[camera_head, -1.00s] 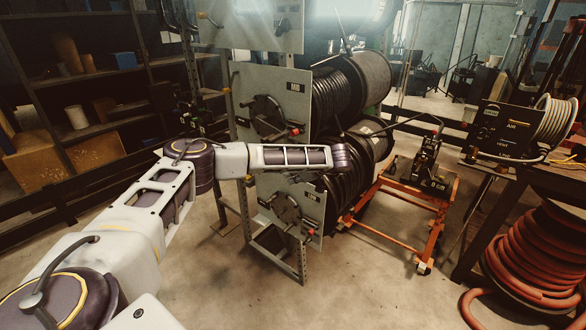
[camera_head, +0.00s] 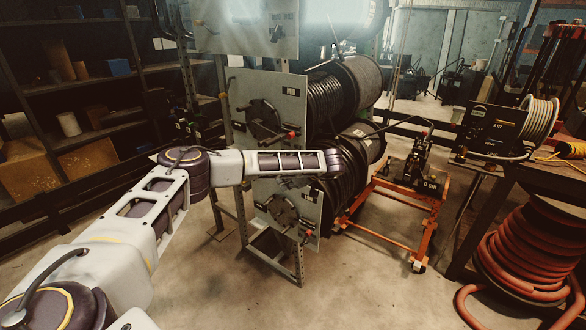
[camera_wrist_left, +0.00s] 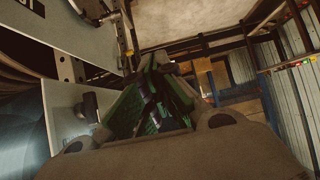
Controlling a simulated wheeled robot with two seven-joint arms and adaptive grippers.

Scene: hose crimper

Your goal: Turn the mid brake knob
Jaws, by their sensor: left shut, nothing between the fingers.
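The mid reel's grey panel (camera_head: 243,92) carries a dark round wheel (camera_head: 264,119) with a red-tipped handle (camera_head: 292,133). Which fitting is the mid brake knob is too small to tell. My left arm crosses just below this wheel and hides the panel's lower part. My left gripper (camera_head: 290,183) shows small and dark under the forearm's end, in front of the lower panel's top. In the left wrist view its green-padded fingers (camera_wrist_left: 152,75) are together and empty. A black knob (camera_wrist_left: 90,106) on a pale panel stands left of them, apart. My right gripper is out of view.
The lower panel (camera_head: 262,190) has its own dark wheel (camera_head: 283,209). Hose reels (camera_head: 330,100) stand behind the panels. An orange cart (camera_head: 418,232) is to the right, and shelves (camera_head: 100,130) are at the left. Floor in front is clear.

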